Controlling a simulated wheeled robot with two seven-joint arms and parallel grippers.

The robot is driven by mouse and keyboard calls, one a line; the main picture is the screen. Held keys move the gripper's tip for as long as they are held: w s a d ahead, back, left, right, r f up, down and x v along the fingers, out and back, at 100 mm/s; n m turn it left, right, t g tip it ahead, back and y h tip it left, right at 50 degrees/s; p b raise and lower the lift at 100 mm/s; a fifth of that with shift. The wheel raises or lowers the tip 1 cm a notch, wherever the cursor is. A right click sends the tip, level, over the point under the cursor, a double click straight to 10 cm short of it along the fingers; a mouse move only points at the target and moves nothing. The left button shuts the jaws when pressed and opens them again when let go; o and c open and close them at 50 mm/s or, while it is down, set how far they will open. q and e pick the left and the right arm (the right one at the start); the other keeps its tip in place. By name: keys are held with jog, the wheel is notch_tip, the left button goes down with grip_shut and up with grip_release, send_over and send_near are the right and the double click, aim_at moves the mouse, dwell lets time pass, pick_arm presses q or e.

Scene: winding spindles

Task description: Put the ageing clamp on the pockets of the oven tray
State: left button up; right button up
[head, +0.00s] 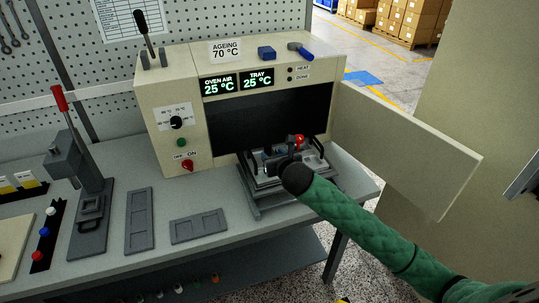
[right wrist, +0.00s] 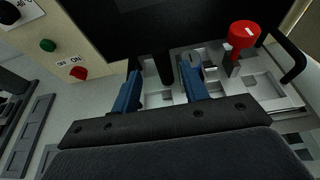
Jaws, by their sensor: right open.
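The oven tray (head: 262,197) is a grey metal slide standing out of the open oven, with light pockets and dark handles. It also shows in the right wrist view (right wrist: 262,82). The ageing clamp (head: 299,140), a metal piece with a red knob, is over the tray. Its knob shows in the right wrist view (right wrist: 242,34), right of my fingers; whether it is seated in the pockets I cannot tell. My right gripper (head: 273,157) is open low over the tray, its blue fingers (right wrist: 160,68) apart. A dark post shows between or behind them. My left gripper is not in view.
The ageing oven (head: 180,95) has its door (head: 405,145) swung open to the right, beside my right arm. Grey plates (head: 140,220) (head: 199,226) lie on the bench left of the tray. A press with a red lever (head: 85,165) stands further left.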

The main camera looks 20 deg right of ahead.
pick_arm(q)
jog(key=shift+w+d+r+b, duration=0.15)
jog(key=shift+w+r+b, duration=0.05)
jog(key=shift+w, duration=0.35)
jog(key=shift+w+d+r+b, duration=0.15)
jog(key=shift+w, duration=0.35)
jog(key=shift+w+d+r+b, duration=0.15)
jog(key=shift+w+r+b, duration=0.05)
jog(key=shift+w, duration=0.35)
pick_arm(e)
jog(key=shift+v, duration=2.55)
